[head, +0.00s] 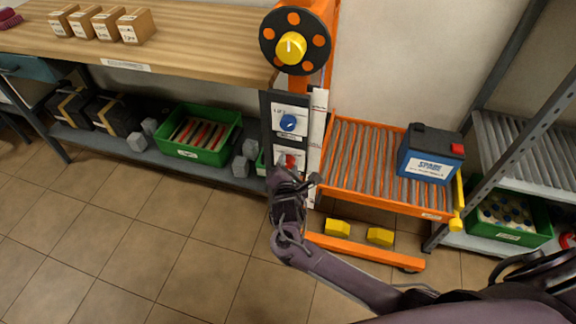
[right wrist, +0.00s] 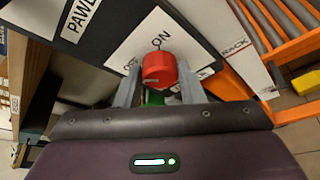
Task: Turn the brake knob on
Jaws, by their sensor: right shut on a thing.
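The red brake knob (right wrist: 159,70) sits on a white plate (right wrist: 150,40) lettered "ON", with a second label partly covered. My right gripper (right wrist: 157,88) has one finger on each side of the knob and is shut on it. In the head view the red knob (head: 291,161) shows just above my right gripper (head: 291,176), low on the dark panel of the orange lift. A blue knob (head: 288,123) on its own white plate is above it. The knob's exact pointing direction is hard to tell. My left gripper is not in view.
The orange lift carries a roller bed (head: 360,165) with a blue battery (head: 431,152) on it. A black handwheel (head: 295,40) with a yellow hub is above the panel. A wooden bench (head: 190,50) and lower shelf with a green crate (head: 200,152) stand left. Tiled floor is clear in front.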

